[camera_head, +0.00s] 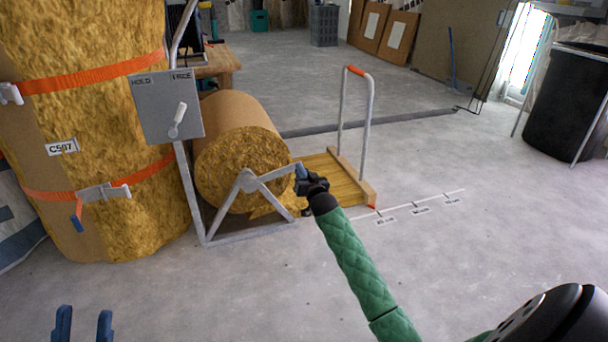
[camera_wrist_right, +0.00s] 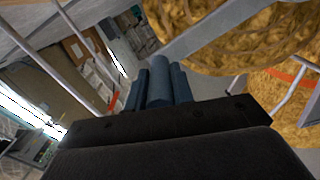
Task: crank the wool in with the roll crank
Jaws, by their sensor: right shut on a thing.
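The wool roll (camera_head: 240,160), yellow with brown paper around it, lies in a grey metal stand. The roll crank (camera_head: 270,181) is a grey arm at its near end; its blue handle (camera_wrist_right: 158,85) shows between my fingers in the right wrist view. My right gripper (camera_head: 303,178) is shut on that handle. A strip of wool (camera_head: 328,172) runs right to a wooden bar (camera_head: 365,185) with a tall hoop handle. The grey box (camera_head: 150,112) reads HOLD and FREE; its lever (camera_head: 180,112) leans up right, toward FREE. My left gripper (camera_head: 83,322) is open and empty at bottom left.
A large upright wool bale (camera_head: 80,160) with orange straps and tag C507 stands left of the stand. A floor scale (camera_head: 415,205) with small labels lies right of the bar. A black bin (camera_head: 562,110) stands far right. The near floor is clear.

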